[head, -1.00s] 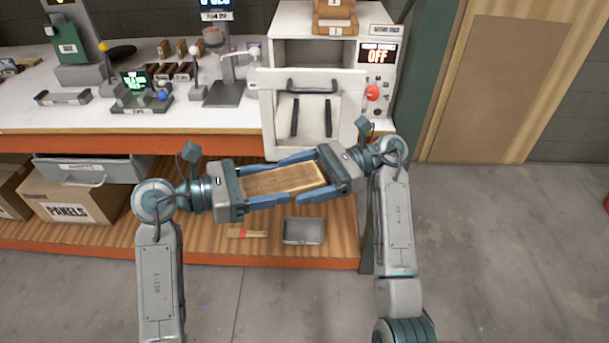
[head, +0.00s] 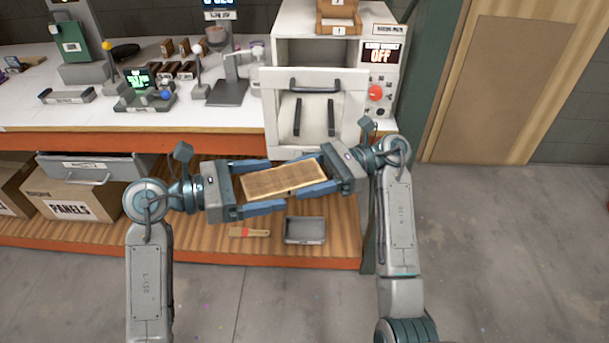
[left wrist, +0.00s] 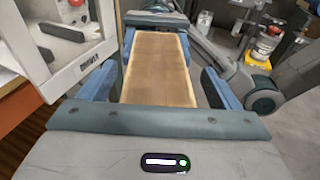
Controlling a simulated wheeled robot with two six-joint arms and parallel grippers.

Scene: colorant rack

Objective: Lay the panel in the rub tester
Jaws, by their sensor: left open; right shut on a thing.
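The wooden panel (head: 283,181) is held in the air in front of the bench, between my two grippers. It also shows in the left wrist view (left wrist: 158,65), brown with paler edges. My right gripper (head: 302,173) is shut on the panel's right end. My left gripper (head: 265,188) is open, with its fingers on either side of the panel's left end and a gap visible at the fingers. I cannot tell for sure which bench device is the rub tester; a small grey device with a green display (head: 140,84) and blue knob stands on the bench.
A white cabinet (head: 385,22) with its door (head: 350,105) lowered stands at the bench's right, reading OFF. A drawer (head: 92,166) is open above a PANELS box (head: 72,195). A grey tray (head: 305,230) and a brush (head: 249,232) lie on the lower shelf.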

